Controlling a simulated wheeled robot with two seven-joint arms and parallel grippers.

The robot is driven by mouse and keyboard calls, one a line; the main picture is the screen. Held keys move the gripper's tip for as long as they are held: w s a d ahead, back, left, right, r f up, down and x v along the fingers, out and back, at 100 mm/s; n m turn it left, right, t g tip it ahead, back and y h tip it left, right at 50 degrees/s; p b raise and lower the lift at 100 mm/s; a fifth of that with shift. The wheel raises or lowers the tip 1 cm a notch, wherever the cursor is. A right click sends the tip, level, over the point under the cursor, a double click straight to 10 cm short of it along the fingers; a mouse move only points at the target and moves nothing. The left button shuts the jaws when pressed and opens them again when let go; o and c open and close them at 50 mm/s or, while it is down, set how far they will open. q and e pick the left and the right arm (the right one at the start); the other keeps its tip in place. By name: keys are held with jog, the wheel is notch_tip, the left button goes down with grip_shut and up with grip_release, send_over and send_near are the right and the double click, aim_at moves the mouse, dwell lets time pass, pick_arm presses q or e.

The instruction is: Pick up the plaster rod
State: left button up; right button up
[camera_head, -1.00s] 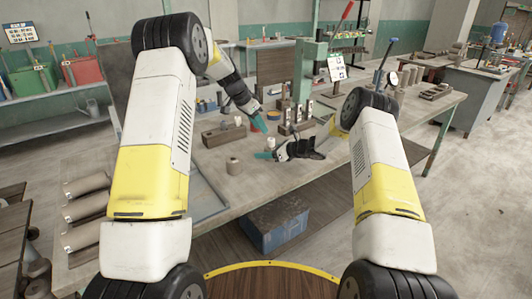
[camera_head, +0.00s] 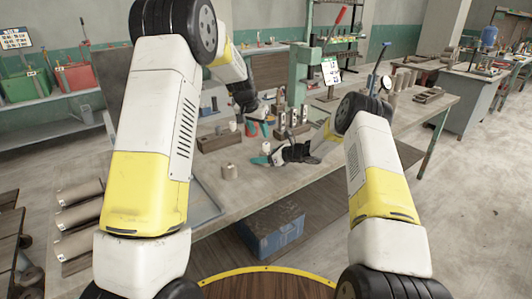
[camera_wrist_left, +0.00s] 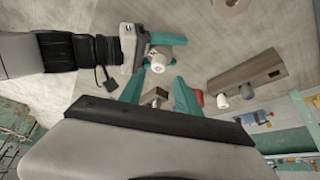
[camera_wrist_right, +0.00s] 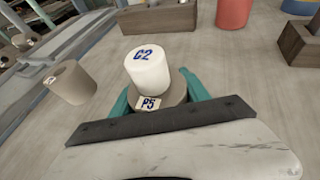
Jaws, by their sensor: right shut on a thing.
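A white plaster rod marked C2 (camera_wrist_right: 149,72) stands upright on a grey-brown round piece marked P5 (camera_wrist_right: 174,93). The rod also shows in the head view (camera_head: 266,148) and the left wrist view (camera_wrist_left: 158,63). My right gripper (camera_head: 262,160) is low at the table, its teal fingers on both sides of the P5 piece and shut on it. The lower part of that piece is hidden by the gripper. My left gripper (camera_head: 256,129) is open and empty, pointing down farther back, near a wooden block.
A grey-brown cylinder (camera_head: 230,172) stands alone in front. A long wooden block (camera_head: 220,141) with a white rod (camera_head: 233,126) is to the left. Blocks with upright pieces (camera_head: 292,131) stand behind my right gripper. The table's front left is fairly clear.

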aim_at(266, 144)
pick_arm(q)
jog(key=shift+n+t, duration=0.3)
jog(key=shift+n, duration=0.5)
jog(key=x, duration=0.6)
jog(key=shift+s+d, duration=0.15)
jog(key=shift+d, duration=0.1)
jog(key=shift+w+x, duration=0.15)
jog(key=shift+x, duration=1.2)
jog(key=shift+w+x, duration=0.15)
jog(key=shift+x, duration=1.2)
jog(key=shift+r, duration=0.2)
grip_shut()
